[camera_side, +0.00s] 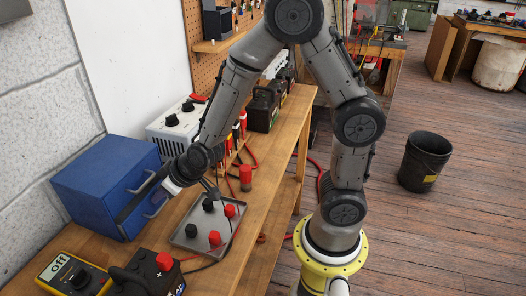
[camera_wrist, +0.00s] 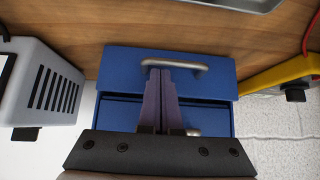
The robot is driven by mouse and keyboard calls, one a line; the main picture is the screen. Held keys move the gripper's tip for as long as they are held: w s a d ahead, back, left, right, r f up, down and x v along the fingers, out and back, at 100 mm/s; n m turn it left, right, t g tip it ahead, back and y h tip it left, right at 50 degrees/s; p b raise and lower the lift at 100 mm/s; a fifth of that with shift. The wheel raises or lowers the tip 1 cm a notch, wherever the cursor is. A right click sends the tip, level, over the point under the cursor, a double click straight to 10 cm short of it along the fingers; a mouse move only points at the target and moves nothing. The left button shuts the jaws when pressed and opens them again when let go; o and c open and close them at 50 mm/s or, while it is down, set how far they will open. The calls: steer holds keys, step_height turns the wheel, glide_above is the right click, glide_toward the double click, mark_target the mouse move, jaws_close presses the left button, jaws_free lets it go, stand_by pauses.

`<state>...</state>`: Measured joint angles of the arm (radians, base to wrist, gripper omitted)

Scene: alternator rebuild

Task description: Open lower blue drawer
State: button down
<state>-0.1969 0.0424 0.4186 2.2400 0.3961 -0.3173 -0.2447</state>
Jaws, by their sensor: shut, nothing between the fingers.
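The blue drawer cabinet (camera_side: 105,165) stands on the bench against the wall, with two drawers one above the other. The wrist view is upside down, so the lower blue drawer (camera_wrist: 120,72) is on top there, with its metal handle (camera_wrist: 195,64). The upper drawer's handle (camera_wrist: 192,132) is partly hidden by my gripper. A dark strip between the fronts suggests the lower drawer stands slightly out. My gripper (camera_wrist: 159,68) is shut and empty, its fingertips overlapping the lower handle; contact cannot be told. In the side view, my gripper (camera_side: 172,189) is in front of the cabinet.
A white power supply (camera_side: 176,124) stands behind the cabinet. A yellow multimeter (camera_side: 70,275) and a black battery (camera_side: 148,276) are in front. A grey tray (camera_side: 188,236) with red and black knobs lies to the right, near the gripper.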

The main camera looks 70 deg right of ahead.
steer(key=shift+w, duration=0.7)
steer(key=s+r+n+t+y, duration=0.1)
steer(key=s+r, duration=0.5)
steer(key=r, duration=0.4)
steer(key=s+r+n+t+y, duration=0.1)
steer(key=s+r, duration=0.5)
steer(key=r, duration=0.3)
steer(key=s+d+f+m+g+h, duration=0.1)
steer(key=s+d+f+g, duration=0.1)
steer(key=s, duration=0.5)
steer(key=s+d+f+m+g+h, duration=0.1)
steer(key=s+d+f+g, duration=0.1)
steer(key=s, duration=0.5)
steer(key=shift+d+f+g, duration=0.15)
steer(key=shift+d+g, duration=0.35)
steer(key=shift+d, duration=0.25)
